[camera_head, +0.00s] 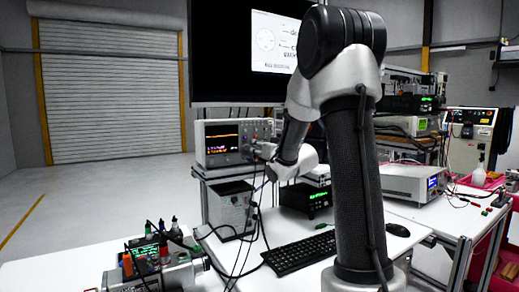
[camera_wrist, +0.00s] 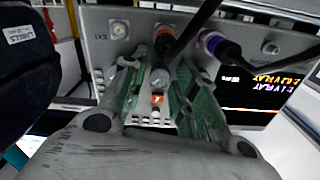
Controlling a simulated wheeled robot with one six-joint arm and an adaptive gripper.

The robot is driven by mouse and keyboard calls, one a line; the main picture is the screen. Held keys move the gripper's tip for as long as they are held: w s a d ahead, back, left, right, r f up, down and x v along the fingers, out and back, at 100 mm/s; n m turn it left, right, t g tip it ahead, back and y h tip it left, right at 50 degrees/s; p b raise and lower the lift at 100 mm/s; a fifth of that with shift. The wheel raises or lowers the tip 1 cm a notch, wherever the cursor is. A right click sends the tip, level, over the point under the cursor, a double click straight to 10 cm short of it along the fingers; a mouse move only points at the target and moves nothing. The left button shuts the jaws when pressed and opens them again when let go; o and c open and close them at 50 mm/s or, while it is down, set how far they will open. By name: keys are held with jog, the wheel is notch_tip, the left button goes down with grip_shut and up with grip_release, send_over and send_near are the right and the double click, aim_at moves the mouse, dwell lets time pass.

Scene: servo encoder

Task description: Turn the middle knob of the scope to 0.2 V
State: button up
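The scope (camera_head: 228,125) stands on a raised shelf in the head view, with its lit screen on the left and its controls on the right. My gripper (camera_head: 264,150) is at the control side of its front panel. In the wrist view the panel (camera_wrist: 90,50) looks upside down. My gripper (camera_wrist: 168,62) has its two green-padded fingers spread, with a silver round knob (camera_wrist: 159,78) between them. The left finger looks closer to the knob; I cannot tell whether it touches. An orange button (camera_wrist: 157,99) shows beside the knob. Knob markings and its setting are not readable.
A red-banded plug (camera_wrist: 164,40) and a purple-banded plug (camera_wrist: 214,44) with cables sit close to the fingertips. Cables hang below the scope.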

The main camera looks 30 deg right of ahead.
grip_shut()
jog(key=shift+n, duration=1.5)
grip_release()
jog(key=shift+s, duration=0.1)
jog(key=s, duration=1.1)
jog(key=shift+s+d, duration=0.2)
jog(key=shift+s, duration=0.2)
